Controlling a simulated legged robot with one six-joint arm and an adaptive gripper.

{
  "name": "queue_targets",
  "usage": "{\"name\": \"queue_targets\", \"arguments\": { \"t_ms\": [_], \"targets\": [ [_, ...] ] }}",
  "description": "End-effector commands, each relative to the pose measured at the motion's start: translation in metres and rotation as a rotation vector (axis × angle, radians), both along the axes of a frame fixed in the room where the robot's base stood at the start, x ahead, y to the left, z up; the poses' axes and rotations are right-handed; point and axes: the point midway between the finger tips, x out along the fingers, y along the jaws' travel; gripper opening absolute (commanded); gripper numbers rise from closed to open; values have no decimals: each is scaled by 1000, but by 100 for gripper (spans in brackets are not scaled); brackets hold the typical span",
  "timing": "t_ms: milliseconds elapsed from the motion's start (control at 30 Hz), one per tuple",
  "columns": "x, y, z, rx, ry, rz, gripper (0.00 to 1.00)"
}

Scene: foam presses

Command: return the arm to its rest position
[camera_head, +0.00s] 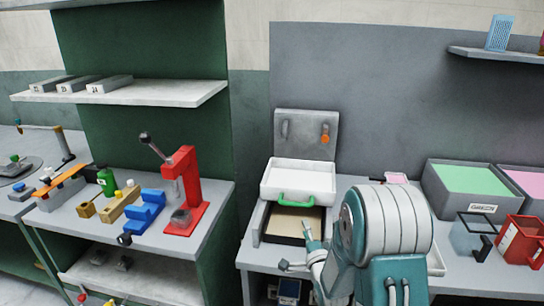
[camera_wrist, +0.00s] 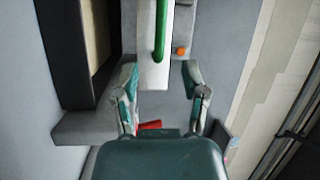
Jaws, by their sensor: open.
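My arm (camera_head: 385,230) is teal and white and reaches over the right-hand bench in the head view. My gripper (camera_head: 297,247) is in front of the press's lower tray. In the wrist view my gripper (camera_wrist: 160,75) has its two fingers spread apart, with nothing held between them. The foam press (camera_head: 298,180) has a raised white lid with a green handle (camera_head: 296,200). The green handle also shows in the wrist view (camera_wrist: 160,30), beyond the fingertips. The press's lower tray (camera_head: 268,222) holds a flat tan surface; my arm hides part of the bench.
Right of my arm are a grey bin with green contents (camera_head: 440,205), a clear box (camera_head: 468,238) and a red box (camera_head: 520,240). On the left bench stands a red press (camera_head: 185,190) among blue and yellow parts. A shelf (camera_head: 130,95) is above it.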

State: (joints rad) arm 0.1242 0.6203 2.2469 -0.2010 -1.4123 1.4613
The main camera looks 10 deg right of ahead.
Motion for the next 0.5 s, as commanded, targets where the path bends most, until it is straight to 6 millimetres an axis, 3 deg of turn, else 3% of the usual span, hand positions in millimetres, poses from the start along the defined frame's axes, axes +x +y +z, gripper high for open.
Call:
{"name": "queue_targets", "arguments": {
  "t_ms": [100,267,500],
  "targets": [
    [-1,2,29,-143,80,-23,57],
    [-13,3,57,-341,215,-41,57],
    [-53,6,92,-615,416,-12,57]
  ]
}}
